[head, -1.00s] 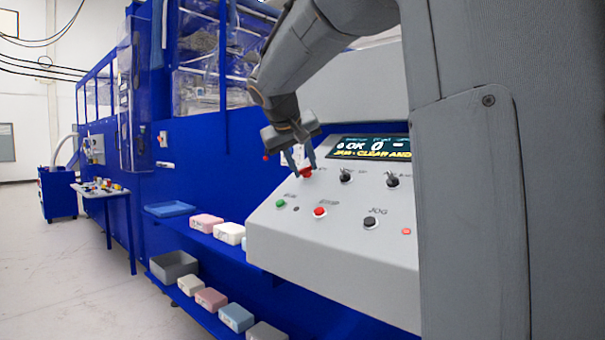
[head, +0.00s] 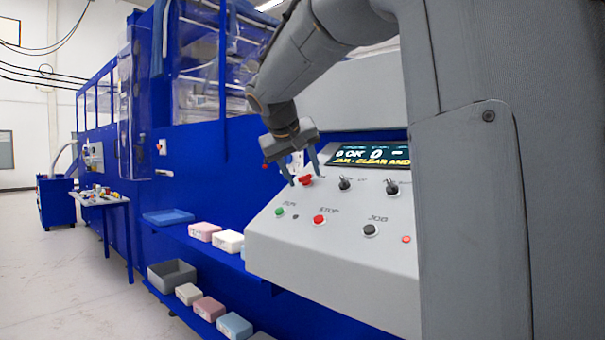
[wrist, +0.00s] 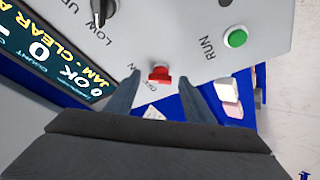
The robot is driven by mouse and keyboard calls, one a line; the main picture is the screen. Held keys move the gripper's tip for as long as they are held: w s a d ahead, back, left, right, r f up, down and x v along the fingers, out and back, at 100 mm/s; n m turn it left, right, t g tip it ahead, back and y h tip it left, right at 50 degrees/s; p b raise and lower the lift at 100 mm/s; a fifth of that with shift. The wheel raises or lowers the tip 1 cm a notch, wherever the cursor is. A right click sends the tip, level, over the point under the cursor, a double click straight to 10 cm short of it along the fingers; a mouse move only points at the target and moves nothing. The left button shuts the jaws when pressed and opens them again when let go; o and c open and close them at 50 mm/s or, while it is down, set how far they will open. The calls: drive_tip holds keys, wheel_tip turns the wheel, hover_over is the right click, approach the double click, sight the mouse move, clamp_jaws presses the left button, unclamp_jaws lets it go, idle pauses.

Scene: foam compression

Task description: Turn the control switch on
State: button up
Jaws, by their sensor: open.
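The control switch appears to be the red knob (head: 305,180) at the upper left of the grey sloped control panel (head: 330,260). In the wrist view the red switch (wrist: 160,75) has lettering beside it, partly hidden, with "ON" partly readable. My gripper (head: 304,178) is open, its fingertips just above the panel near the red switch. In the wrist view my gripper (wrist: 158,90) has one finger to each side of the switch, with gaps between. I cannot tell whether the fingers touch the panel.
The panel also carries a green RUN button (head: 280,212), a red STOP button (head: 319,220), a dark JOG button (head: 370,230), black selector knobs (head: 345,184) and a display (head: 370,154). A blue shelf with foam blocks (head: 229,241) stands to the left.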

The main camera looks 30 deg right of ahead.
drive_tip(key=v, duration=0.7)
drive_tip(key=shift+s+a+r, duration=0.15)
drive_tip(key=shift+a+r, duration=0.05)
drive_tip(key=shift+r, duration=0.1)
